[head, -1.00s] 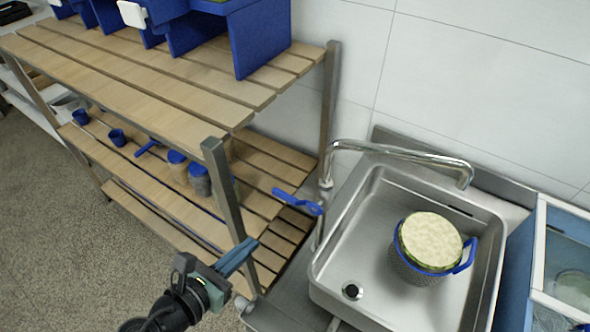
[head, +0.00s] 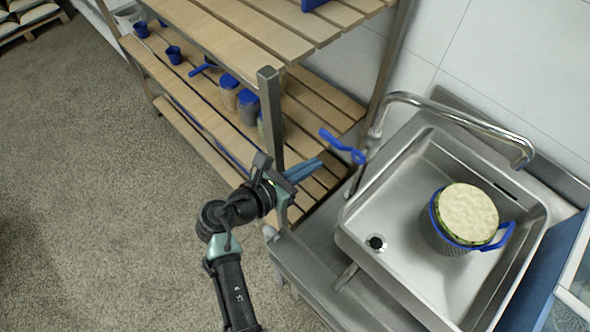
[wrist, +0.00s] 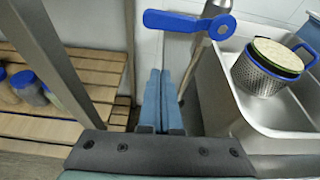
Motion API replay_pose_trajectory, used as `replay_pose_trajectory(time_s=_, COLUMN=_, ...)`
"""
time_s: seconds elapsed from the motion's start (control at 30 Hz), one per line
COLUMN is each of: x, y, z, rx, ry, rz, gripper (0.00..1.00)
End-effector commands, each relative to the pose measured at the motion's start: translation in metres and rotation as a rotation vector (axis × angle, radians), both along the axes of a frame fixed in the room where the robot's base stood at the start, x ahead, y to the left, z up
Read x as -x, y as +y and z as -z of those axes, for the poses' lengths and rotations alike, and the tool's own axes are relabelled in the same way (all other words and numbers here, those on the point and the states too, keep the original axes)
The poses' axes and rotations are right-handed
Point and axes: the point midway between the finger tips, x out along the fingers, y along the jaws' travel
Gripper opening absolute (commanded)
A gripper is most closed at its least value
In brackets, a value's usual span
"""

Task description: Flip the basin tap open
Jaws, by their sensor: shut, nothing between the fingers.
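The basin tap has a blue lever (head: 343,147) on the left side of its chrome post, and its chrome spout (head: 465,119) arches over the steel basin (head: 358,246). In the wrist view the blue lever (wrist: 188,23) is large, above and slightly right of my fingertips, and points left. My gripper (head: 318,165) has its blue fingers together with nothing between them. It is just left of and below the lever in the head view, apart from it. The fingers also show in the wrist view (wrist: 163,75).
A metal basket with a blue handle (head: 507,236) stands in the basin, holding something pale and round (head: 467,213). A slatted wooden shelf (head: 300,107) with a metal post (head: 271,120) is close left of my gripper. Blue-lidded jars (head: 248,105) stand on it.

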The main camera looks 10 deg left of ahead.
Motion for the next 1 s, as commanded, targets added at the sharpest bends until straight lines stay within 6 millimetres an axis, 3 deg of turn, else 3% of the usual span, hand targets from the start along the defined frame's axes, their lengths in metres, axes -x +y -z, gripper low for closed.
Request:
replay_pose_trajectory(time_s=0.17, x=-0.027, y=-0.021, z=0.007, rx=0.0, ry=-0.001, rz=0.002, gripper=0.0)
replay_pose_trajectory(time_s=0.23, x=-0.025, y=-0.018, z=-0.01, rx=-0.003, ry=-0.003, rz=-0.001, gripper=0.0)
replay_pose_trajectory(time_s=0.4, x=-0.024, y=-0.017, z=-0.026, rx=-0.003, ry=-0.001, rz=0.001, gripper=0.0)
replay_pose_trajectory(time_s=1.0, x=-0.027, y=-0.016, z=-0.031, rx=-0.011, ry=-0.008, rz=0.0, gripper=0.0)
